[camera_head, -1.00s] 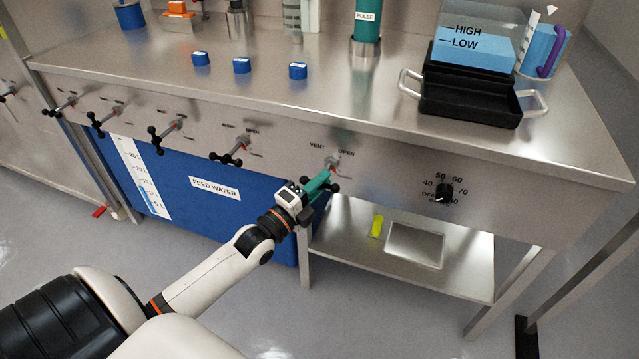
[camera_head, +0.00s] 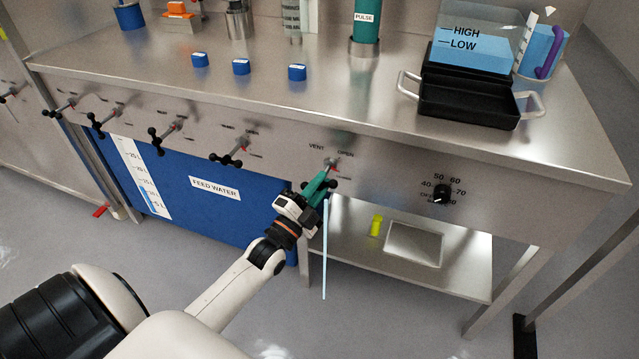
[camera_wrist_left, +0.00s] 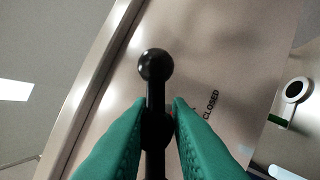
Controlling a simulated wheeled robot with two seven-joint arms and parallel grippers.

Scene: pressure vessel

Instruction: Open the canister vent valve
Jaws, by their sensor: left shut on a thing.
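The vent valve (camera_head: 333,164) is on the front panel under the words VENT and OPEN. Its black handle with ball ends shows in the left wrist view (camera_wrist_left: 155,66), where the bar runs between my green fingers and one ball stands out beyond them. The word CLOSED is on the panel beside it. My left gripper (camera_head: 320,184) is shut on this handle; its fingertips also show in the left wrist view (camera_wrist_left: 158,108). A thin pale-blue stream (camera_head: 325,255) runs straight down from near the valve. My right gripper is in neither view.
Several similar valves (camera_head: 230,150) line the panel to the left. A black dial (camera_head: 442,193) is to the right. A blue FEED WATER tank (camera_head: 240,215) stands below. A lower shelf (camera_head: 465,275) holds a yellow item (camera_head: 376,225). The panel between vent valve and dial is clear.

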